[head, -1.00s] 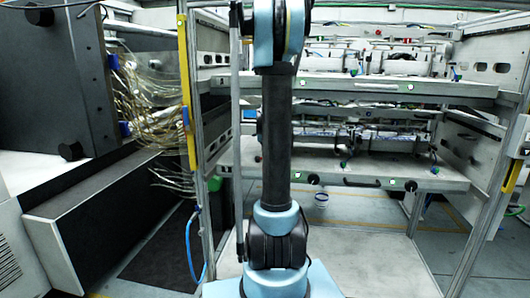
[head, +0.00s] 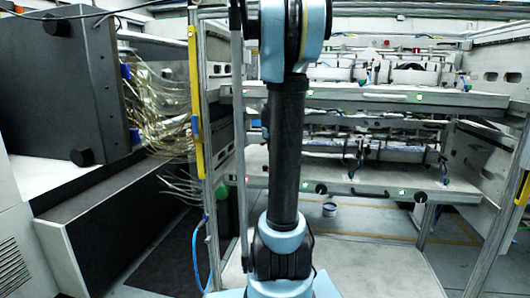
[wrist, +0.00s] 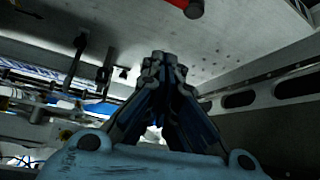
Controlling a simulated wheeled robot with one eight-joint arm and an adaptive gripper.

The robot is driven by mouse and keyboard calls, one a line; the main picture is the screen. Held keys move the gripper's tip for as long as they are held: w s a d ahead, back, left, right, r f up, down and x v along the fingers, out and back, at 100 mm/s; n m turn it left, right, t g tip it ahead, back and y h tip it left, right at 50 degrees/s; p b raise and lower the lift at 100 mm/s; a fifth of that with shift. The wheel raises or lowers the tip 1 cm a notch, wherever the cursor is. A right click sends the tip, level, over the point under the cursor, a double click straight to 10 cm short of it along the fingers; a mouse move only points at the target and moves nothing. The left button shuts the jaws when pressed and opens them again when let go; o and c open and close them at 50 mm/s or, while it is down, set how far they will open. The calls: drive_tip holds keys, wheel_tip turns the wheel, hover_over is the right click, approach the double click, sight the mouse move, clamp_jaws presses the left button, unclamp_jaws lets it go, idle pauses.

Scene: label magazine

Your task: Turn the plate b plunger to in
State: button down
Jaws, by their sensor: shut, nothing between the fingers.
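I cannot tell which fitting is the plate b plunger, as no label is readable. The head view shows a lower plate (head: 370,183) with black round knobs on its front edge, one at left (head: 321,188) and one at right (head: 420,197). An upper plate (head: 380,98) sits above it. In the wrist view a red part with a dark round end (wrist: 194,8) is at the top edge, beyond and above the fingertips. My gripper (wrist: 163,60) is shut and empty, apart from everything around it. My gripper is not visible in the head view.
A metal frame with a yellow strip (head: 196,90) stands left of my arm. Loose cables (head: 160,115) and a dark cabinet (head: 110,225) are further left. The wrist view shows a slotted rail (wrist: 265,95) at right and dark brackets (wrist: 104,70) at left.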

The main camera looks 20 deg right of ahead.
drive_tip(key=s+a+f+n+g, duration=0.1)
drive_tip(key=s+a+f, duration=0.3)
drive_tip(key=s, duration=0.9)
drive_tip(key=s+a+f+n+g+y, duration=0.1)
drive_tip(key=s+a+f, duration=0.4)
drive_tip(key=s, duration=0.8)
drive_tip(key=s+a+f+n+g, duration=0.1)
drive_tip(key=s+a+f+g, duration=0.2)
drive_tip(key=s, duration=1)
wheel_tip(320, 180, down, 3)
drive_tip(key=shift+s+a+r+y, duration=0.1)
drive_tip(key=shift+s+a+y, duration=0.25)
drive_tip(key=shift+a, duration=0.65)
